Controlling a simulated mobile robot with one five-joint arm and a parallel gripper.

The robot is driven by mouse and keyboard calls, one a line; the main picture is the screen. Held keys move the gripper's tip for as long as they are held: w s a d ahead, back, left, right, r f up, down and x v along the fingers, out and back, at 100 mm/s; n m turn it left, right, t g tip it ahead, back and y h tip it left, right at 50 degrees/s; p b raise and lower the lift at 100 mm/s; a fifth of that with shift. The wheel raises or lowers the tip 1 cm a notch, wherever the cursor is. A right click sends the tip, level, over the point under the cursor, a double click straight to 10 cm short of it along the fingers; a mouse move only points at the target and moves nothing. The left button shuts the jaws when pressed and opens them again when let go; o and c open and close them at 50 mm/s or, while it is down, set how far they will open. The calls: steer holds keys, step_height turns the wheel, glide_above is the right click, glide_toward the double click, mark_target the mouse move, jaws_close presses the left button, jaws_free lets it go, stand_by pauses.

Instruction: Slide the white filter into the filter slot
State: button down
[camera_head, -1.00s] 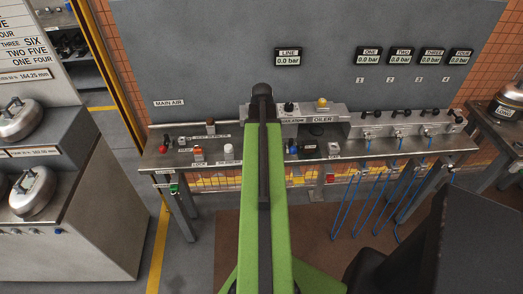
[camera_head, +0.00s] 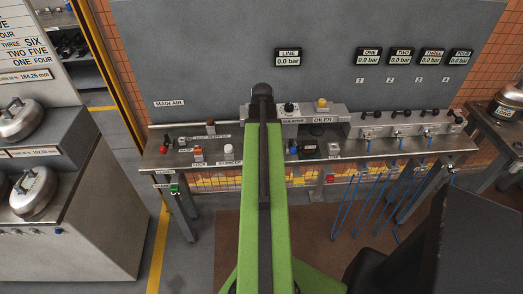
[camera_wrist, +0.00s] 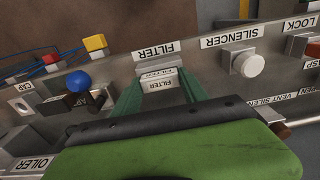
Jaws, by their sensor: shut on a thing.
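In the wrist view the white filter (camera_wrist: 158,86), with a FILTER label on it, sits between the green fingers of my gripper (camera_wrist: 158,77). The fingers are shut on it. Just beyond it are a pale labelled edge and a small grey block (camera_wrist: 158,63), beside the bench's FILTER sign (camera_wrist: 153,50); this looks like the filter slot. The filter is in line with it and very close. I cannot tell whether it is partly inside. In the head view my green arm hides the gripper, filter and slot.
A white silencer knob (camera_wrist: 248,64) stands to the right in the wrist view. A blue ball knob (camera_wrist: 78,82), a grey cap block (camera_wrist: 20,106) and yellow (camera_wrist: 95,43) and red (camera_wrist: 50,58) parts are on the left. The bench (camera_head: 400,148) continues right with valves and blue hoses.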

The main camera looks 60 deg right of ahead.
steer(key=shift+a+r+p, duration=0.1)
steer(key=shift+r+p, duration=2.7)
steer(key=shift+r, duration=0.1)
steer(key=shift+r+p, duration=0.3)
steer(key=shift+s+f, duration=0.1)
steer(key=shift+s, duration=0.1)
